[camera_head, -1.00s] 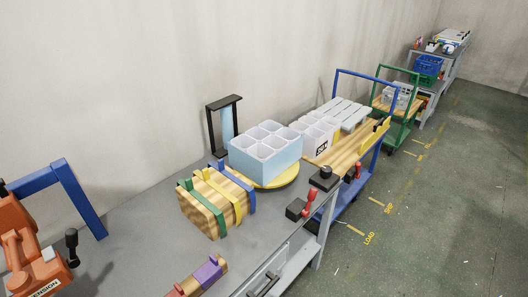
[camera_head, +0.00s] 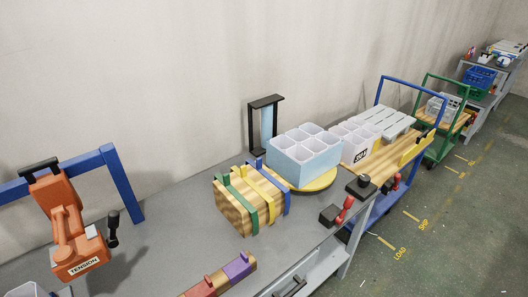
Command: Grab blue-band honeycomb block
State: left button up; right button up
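A block of open white cells with a pale blue wrap around its sides (camera_head: 296,168) stands upright on a round yellow plate (camera_head: 322,184) on the grey bench. It looks like the blue-band honeycomb block. A second, smaller white-celled block (camera_head: 358,148) with a dark printed label stands just behind it to the right, on a wooden board. Neither of my grippers shows in the head view, so nothing is seen touching either block.
A wooden block (camera_head: 236,212) with green, yellow and blue straps sits in front of the plate. An orange tool marked TENSION (camera_head: 80,250) and a blue frame (camera_head: 122,185) stand at left. A black stand (camera_head: 252,130) is behind; red-handled clamps (camera_head: 345,207) line the right edge. Bare grey bench (camera_head: 185,235) lies between.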

aim_at(302, 154)
jog(key=i+l+u, duration=0.1)
jog(key=l+u, duration=0.4)
jog(key=u, duration=0.2)
jog(key=i+l+u, duration=0.1)
jog(key=l+u, duration=0.5)
jog(key=l, duration=0.3)
jog(key=k+l+u, duration=0.2)
jog(key=l, duration=0.25)
jog(key=l+u, duration=0.1)
jog(key=l, duration=0.45)
jog(key=k+l, duration=0.1)
jog(key=l, duration=0.45)
jog(key=l+u, duration=0.05)
